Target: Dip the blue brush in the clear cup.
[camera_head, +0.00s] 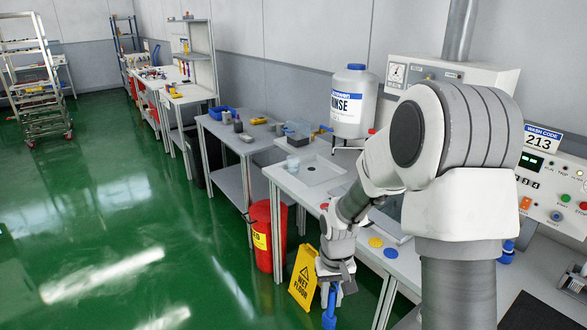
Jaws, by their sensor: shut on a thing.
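My gripper (331,286) is low at the front of the wash bench, pointing down. It is shut on a blue brush (329,312), which hangs below it and runs to the bottom edge of the picture. A small pale, see-through cup (293,164) stands upright on the left part of the white bench, next to the sink basin. The gripper and brush are well apart from the cup, nearer to me and lower in the picture. What the cup holds is too small to tell.
A yellow wet floor sign (303,277) and a red bin (267,236) stand just left of my gripper. A white rinse tank (352,102) stands behind the sink (318,170). Yellow (376,242) and blue (391,253) discs lie on the bench.

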